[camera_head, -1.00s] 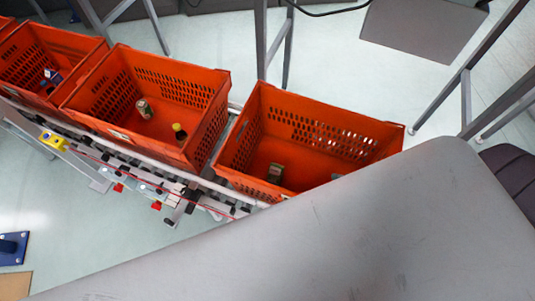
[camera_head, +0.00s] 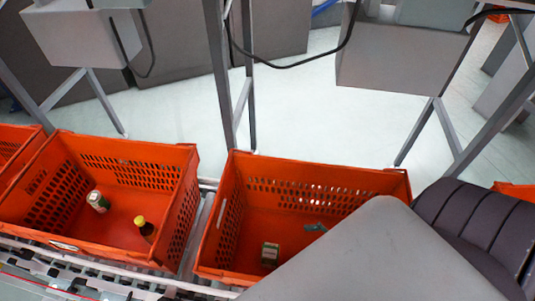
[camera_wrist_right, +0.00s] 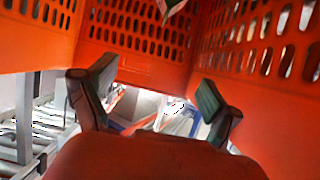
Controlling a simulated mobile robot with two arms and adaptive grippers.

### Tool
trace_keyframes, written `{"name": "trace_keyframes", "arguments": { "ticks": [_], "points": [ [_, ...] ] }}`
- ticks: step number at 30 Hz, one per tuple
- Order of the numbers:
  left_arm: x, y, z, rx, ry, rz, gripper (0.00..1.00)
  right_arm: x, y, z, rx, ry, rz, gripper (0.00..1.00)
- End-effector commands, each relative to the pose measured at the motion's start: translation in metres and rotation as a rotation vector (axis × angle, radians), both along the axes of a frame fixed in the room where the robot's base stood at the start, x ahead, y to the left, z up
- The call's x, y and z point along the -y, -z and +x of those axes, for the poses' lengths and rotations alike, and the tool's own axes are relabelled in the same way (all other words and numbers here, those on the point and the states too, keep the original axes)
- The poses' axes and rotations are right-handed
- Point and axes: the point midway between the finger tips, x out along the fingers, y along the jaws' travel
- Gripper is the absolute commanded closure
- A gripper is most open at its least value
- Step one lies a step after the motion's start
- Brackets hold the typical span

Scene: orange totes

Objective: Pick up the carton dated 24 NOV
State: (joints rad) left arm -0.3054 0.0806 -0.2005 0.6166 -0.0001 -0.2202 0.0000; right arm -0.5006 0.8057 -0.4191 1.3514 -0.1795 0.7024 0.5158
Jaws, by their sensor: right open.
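A small upright carton (camera_head: 269,254) with a pale top and greenish side stands in the right orange tote (camera_head: 222,225), near its front. The date on it is too small to read. My right gripper (camera_head: 315,227) shows only as a small grey tip inside this tote, right of the carton and apart from it; my grey arm hides the rest. In the right wrist view its two dark fingers (camera_wrist_right: 155,98) are spread apart with nothing between them. A small part of a pale and green item (camera_wrist_right: 172,8) shows at the top edge there. My left gripper is not in view.
The tote to the left (camera_head: 60,238) holds a white and green container (camera_head: 98,201) and a dark bottle with a yellow cap (camera_head: 144,227). Perforated tote walls surround the right gripper. A conveyor (camera_head: 60,262) runs along the front. Metal stand legs (camera_head: 222,80) rise behind.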

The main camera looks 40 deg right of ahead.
Motion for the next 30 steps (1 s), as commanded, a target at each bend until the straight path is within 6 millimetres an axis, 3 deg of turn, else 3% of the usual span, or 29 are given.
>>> {"name": "trace_keyframes", "arguments": {
  "ticks": [1, 3, 9, 16, 24, 30],
  "points": [
    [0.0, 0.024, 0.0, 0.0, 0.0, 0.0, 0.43, 0.0, 0.024, 0.0, 0.0, 0.0, 0.0, 0.1],
    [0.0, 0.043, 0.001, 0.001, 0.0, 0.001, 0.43, 0.0, 0.043, 0.0, 0.0, 0.0, 0.0, 0.1],
    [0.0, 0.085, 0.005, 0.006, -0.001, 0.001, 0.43, 0.0, 0.085, 0.0, 0.0, 0.0, 0.0, 0.1],
    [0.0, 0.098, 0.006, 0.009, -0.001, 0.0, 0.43, -0.007, 0.098, 0.007, 0.002, 0.0, 0.001, 0.1],
    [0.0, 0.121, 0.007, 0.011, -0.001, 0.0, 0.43, -0.041, 0.117, 0.042, 0.005, 0.0, 0.004, 0.1],
    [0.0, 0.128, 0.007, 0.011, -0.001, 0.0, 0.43, -0.055, 0.124, 0.056, 0.001, 0.0, -0.001, 0.1]
  ]
}}
